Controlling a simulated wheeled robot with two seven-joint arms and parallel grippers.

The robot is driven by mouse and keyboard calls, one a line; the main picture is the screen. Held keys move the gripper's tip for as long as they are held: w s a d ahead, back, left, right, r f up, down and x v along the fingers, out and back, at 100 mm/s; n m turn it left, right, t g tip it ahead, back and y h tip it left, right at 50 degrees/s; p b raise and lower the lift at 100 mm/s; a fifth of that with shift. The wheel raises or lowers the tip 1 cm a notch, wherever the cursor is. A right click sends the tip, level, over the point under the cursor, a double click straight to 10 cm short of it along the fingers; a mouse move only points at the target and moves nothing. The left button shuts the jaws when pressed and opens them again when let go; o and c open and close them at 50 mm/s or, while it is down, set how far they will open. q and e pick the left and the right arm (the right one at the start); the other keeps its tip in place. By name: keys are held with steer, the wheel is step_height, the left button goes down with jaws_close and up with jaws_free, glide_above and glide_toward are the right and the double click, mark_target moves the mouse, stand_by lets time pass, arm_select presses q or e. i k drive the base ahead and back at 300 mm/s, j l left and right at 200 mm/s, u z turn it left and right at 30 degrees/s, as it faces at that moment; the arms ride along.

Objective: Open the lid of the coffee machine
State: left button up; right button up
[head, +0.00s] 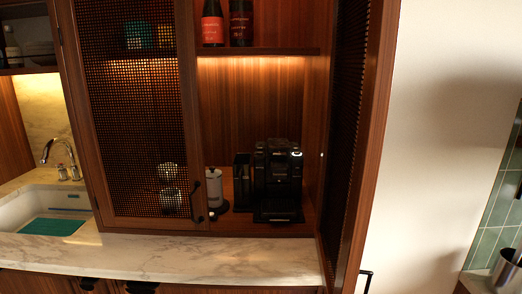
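A black coffee machine (278,182) stands upright on the wooden cabinet floor, in the open right part of the cabinet. Its lid (277,147) is at the top and looks closed, though the dark surface makes this hard to tell. A small bright spot shows at the top right of the machine. A drip tray (278,216) sticks out at its front. Neither of my grippers is in view.
The right cabinet door (362,150) stands open; the left mesh door (140,120) is shut. A black holder (242,182) and a grey-white canister (214,187) stand left of the machine. A marble counter (180,258) runs in front, with a sink (45,207) at left.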

mark_target(276, 147)
steer(key=i+j+u, duration=0.15)
steer(key=i, duration=0.45)
steer(key=i+j+u, duration=0.2)
steer(key=i, duration=0.35)
